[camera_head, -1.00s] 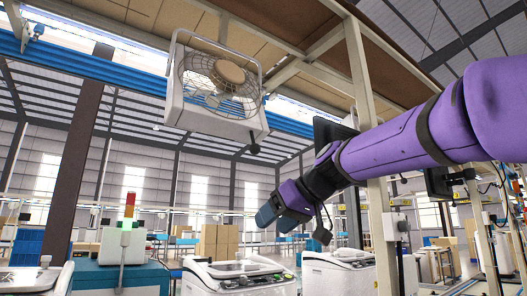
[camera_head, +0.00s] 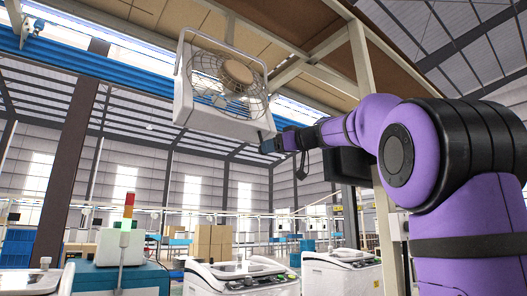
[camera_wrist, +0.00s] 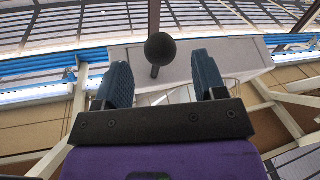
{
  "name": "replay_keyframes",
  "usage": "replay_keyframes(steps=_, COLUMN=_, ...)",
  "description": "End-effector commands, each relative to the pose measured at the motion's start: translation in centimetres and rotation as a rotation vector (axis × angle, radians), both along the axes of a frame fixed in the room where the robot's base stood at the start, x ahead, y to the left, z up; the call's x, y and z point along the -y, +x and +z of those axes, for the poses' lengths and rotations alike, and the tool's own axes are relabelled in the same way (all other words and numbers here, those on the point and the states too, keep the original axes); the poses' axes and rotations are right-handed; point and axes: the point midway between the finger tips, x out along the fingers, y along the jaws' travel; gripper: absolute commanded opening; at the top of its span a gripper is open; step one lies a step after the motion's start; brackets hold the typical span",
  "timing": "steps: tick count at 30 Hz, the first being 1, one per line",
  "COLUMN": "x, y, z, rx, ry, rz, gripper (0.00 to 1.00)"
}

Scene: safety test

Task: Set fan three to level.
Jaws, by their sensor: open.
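A white box fan (camera_head: 192,112) with a round wire grille hangs from a bracket under the overhead beam. Its white underside (camera_wrist: 235,58) fills the middle of the wrist view. A round black knob (camera_wrist: 160,46) on a short stem sticks out from the fan. In the wrist view the knob shows between and just beyond my two blue fingertips, with no clear contact. My gripper (camera_head: 266,146) is at the fan's lower right corner in the head view, where it hides the knob. My gripper's fingers (camera_wrist: 166,78) are apart with nothing held.
A wooden overhead shelf on a cream frame (camera_head: 361,65) runs above and right of the fan. A dark screen (camera_head: 346,166) hangs behind my arm. White machines (camera_head: 240,278) and a signal light (camera_head: 129,205) stand below. A blue beam (camera_head: 120,85) crosses behind the fan.

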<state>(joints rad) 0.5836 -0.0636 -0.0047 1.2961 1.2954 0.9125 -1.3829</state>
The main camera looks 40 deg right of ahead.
Motion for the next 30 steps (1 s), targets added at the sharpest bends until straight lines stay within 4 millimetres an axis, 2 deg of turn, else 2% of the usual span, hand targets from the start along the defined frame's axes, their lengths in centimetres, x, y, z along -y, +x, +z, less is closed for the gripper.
replay_keyframes(steps=3, x=-0.5, y=1.9, z=0.0, rx=-0.001, ry=0.001, rz=0.002, gripper=0.64)
replay_keyframes(steps=9, x=-1.1, y=3.9, z=0.0, rx=-0.001, ry=0.0, rz=0.0, gripper=0.64)
replay_keyframes(steps=21, x=-1.3, y=4.5, z=0.0, rx=0.0, ry=0.001, rz=0.0, gripper=0.64)
replay_keyframes(steps=27, x=-1.3, y=4.5, z=0.0, rx=0.0, ry=0.001, rz=0.0, gripper=0.18)
replay_keyframes(steps=30, x=-1.3, y=4.5, z=0.0, rx=0.0, ry=0.0, rz=0.0, gripper=0.0)
